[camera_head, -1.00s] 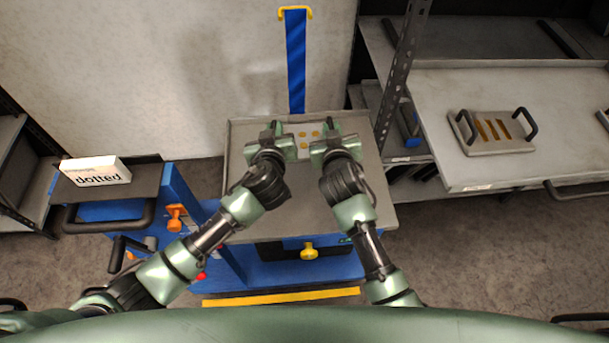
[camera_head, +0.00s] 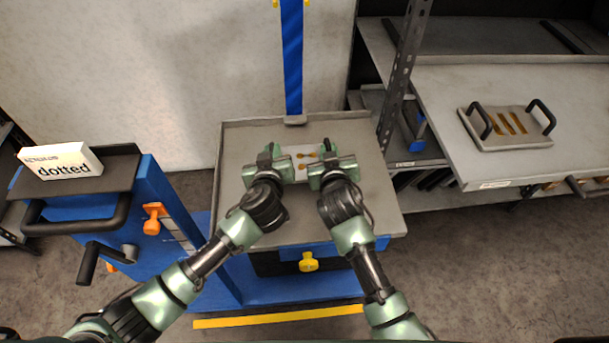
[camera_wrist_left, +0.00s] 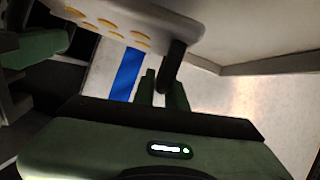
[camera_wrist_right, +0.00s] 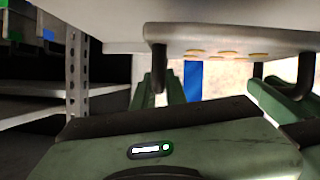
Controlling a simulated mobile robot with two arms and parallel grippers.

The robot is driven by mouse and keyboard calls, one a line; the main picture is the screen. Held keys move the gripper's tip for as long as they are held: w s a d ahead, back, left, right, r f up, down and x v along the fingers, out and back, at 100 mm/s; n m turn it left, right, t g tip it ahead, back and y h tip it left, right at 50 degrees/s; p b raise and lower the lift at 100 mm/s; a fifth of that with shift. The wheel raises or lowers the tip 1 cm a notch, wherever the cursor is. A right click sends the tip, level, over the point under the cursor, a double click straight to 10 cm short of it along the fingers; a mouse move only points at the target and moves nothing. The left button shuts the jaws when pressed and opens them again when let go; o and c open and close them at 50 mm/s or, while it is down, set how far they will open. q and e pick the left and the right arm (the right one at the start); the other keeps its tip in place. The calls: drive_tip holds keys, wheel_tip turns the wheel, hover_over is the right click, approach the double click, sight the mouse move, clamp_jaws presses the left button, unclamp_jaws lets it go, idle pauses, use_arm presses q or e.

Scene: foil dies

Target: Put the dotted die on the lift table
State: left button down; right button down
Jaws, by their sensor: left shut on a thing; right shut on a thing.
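The dotted die (camera_head: 299,151) is a pale plate with gold dots, between my two grippers over the grey lift table (camera_head: 240,225). It also shows in the left wrist view (camera_wrist_left: 155,20) and the right wrist view (camera_wrist_right: 225,38), with a dark handle at each end. My left gripper (camera_head: 270,153) is shut on its left handle (camera_wrist_left: 172,66). My right gripper (camera_head: 327,150) is shut on its right handle (camera_wrist_right: 158,62). My grippers hide much of the die in the head view. I cannot tell whether it touches the table top.
Another die (camera_head: 490,140) with gold bars and two handles lies on the right shelf (camera_head: 460,165). A "dotted" sign (camera_head: 62,162) stands on the left blue stand. A blue strip (camera_head: 291,60) rises behind the table. A dark post (camera_head: 404,70) stands close right.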

use_arm(q)
drive_tip(key=shift+a+f, duration=0.1)
drive_tip(key=shift+f, duration=0.05)
use_arm(e)
drive_tip(key=shift+f, duration=0.15)
